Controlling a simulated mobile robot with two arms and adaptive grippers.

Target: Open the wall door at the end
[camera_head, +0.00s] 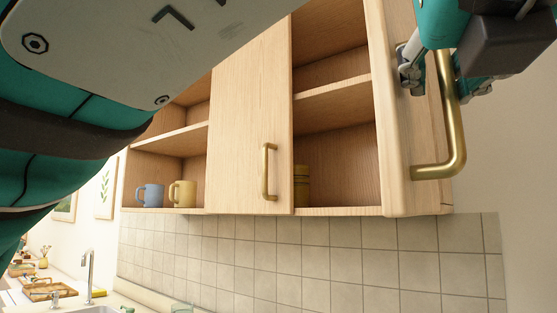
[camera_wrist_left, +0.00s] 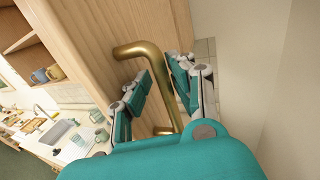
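The end wall door (camera_head: 397,140) is pale wood, at the right end of the wall cabinet. It stands with its edge toward me and its handle face turned right; the shelf compartment beside it is exposed. Its brass bar handle (camera_head: 450,120) shows at upper right, and also in the left wrist view (camera_wrist_left: 140,49). My left gripper (camera_head: 443,78) has its fingers apart on either side of the handle bar, with gaps visible. In the left wrist view the bar runs between the fingers (camera_wrist_left: 160,82); the door face (camera_wrist_left: 110,30) is behind. My right gripper is not visible.
A middle cabinet door (camera_head: 240,130) with a brass handle is closed. Blue (camera_head: 150,194) and yellow (camera_head: 182,193) mugs stand on the left shelf. A jar (camera_head: 301,185) stands in the right compartment. A sink counter (camera_head: 100,300) lies below. My arm covers the upper left.

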